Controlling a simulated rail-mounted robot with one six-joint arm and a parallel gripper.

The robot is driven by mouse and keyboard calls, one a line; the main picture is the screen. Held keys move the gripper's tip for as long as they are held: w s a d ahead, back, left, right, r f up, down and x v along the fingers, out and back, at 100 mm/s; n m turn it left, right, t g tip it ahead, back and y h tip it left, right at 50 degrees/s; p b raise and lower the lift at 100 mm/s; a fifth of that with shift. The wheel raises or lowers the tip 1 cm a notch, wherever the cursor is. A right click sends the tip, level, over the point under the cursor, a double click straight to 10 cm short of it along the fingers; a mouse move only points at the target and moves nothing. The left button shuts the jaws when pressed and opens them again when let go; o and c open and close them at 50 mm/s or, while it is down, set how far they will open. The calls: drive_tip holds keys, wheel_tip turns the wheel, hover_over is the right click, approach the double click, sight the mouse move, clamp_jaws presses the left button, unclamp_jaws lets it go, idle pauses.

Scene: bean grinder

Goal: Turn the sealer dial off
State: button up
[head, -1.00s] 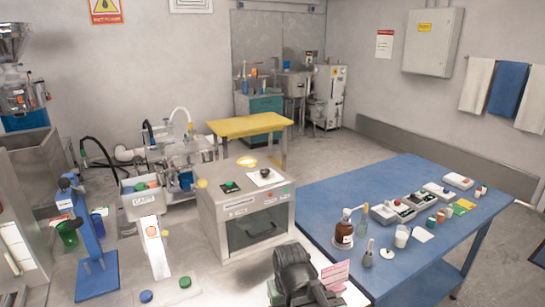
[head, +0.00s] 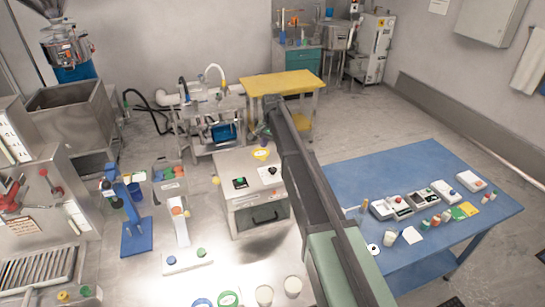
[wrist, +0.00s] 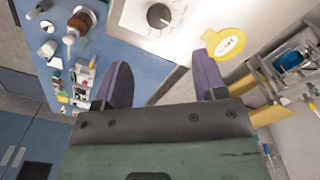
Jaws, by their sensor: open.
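The sealer is a pale metal box (head: 252,207) with a dark front window, on the steel counter. Its black round dial (head: 272,170) is on the white panel on top, and also shows at the top of the wrist view (wrist: 159,16). A pale pointer line shows on the dial; its setting is too small to read. My gripper (wrist: 162,62) is open and empty, with its two purple fingers spread below the dial in the wrist view, apart from it. In the head view my arm reaches past the right side of the sealer, and the fingers are hard to make out.
A green button (head: 240,183) sits left of the dial. A yellow round tag (head: 261,153) is at the sealer's back edge. A blue table (head: 440,170) with bottles and small devices stands at right. A blue stand (head: 135,240) is at left. A yellow table (head: 283,83) is behind.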

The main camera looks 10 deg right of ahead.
sight(273, 169)
wheel_tip(273, 169, down, 11)
drive_tip(key=b, duration=1.1)
drive_tip(key=shift+f, duration=0.15)
drive_tip(key=shift+s, duration=0.1)
drive_tip(key=c, duration=0.9)
